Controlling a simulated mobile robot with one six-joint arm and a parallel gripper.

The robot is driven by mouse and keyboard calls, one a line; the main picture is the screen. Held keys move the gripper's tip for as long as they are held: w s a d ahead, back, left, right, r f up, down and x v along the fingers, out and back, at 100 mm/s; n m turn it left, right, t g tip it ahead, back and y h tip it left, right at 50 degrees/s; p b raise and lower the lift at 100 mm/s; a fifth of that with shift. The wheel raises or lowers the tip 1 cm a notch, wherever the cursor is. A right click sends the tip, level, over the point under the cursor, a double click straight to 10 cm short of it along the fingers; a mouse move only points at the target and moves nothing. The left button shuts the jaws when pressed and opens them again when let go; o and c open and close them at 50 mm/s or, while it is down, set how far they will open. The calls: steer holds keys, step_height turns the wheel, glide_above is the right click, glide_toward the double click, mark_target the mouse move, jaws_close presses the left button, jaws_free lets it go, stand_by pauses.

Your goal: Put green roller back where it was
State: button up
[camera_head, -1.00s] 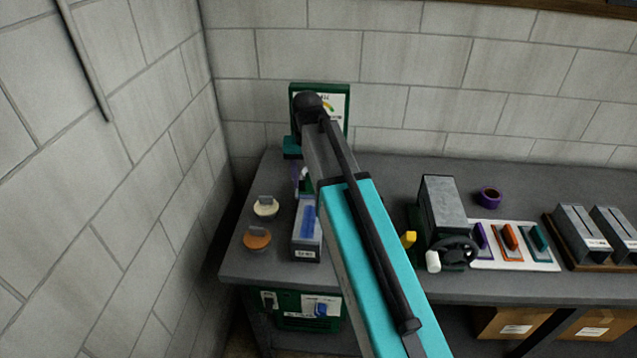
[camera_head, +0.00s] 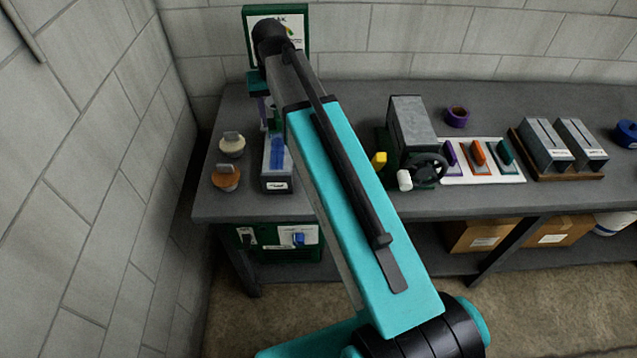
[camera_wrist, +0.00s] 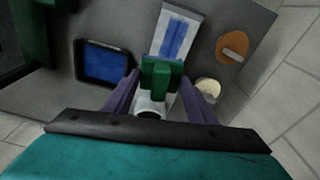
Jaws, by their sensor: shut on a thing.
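The green roller (camera_wrist: 160,76) is between the purple fingers of my gripper (camera_wrist: 160,88) in the wrist view, with a white rounded part below it. My gripper is shut on it, above the bench's left end. I cannot tell whether the green roller touches the tray.
A dark tray with a blue pad (camera_wrist: 104,65) lies left of the roller in the wrist view. Orange (camera_head: 226,179) and cream (camera_head: 232,146) round pieces stand near the left edge. A green board (camera_head: 304,30) stands behind. A grey machine (camera_head: 411,125) with a handwheel stands right of my arm.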

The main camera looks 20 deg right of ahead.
steer(key=shift+n, duration=0.7)
steer(key=s+f+b, duration=0.2)
steer(key=s+d+f+b, duration=0.1)
steer(key=f+b, duration=0.1)
steer(key=shift+s+d+f, duration=0.15)
steer(key=shift+s+d, duration=0.05)
steer(key=shift+s, duration=0.2)
steer(key=shift+s+d+f+b, duration=0.2)
steer(key=shift+s+f+b, duration=0.15)
steer(key=shift+s+b, duration=0.2)
steer(key=shift+a, duration=0.1)
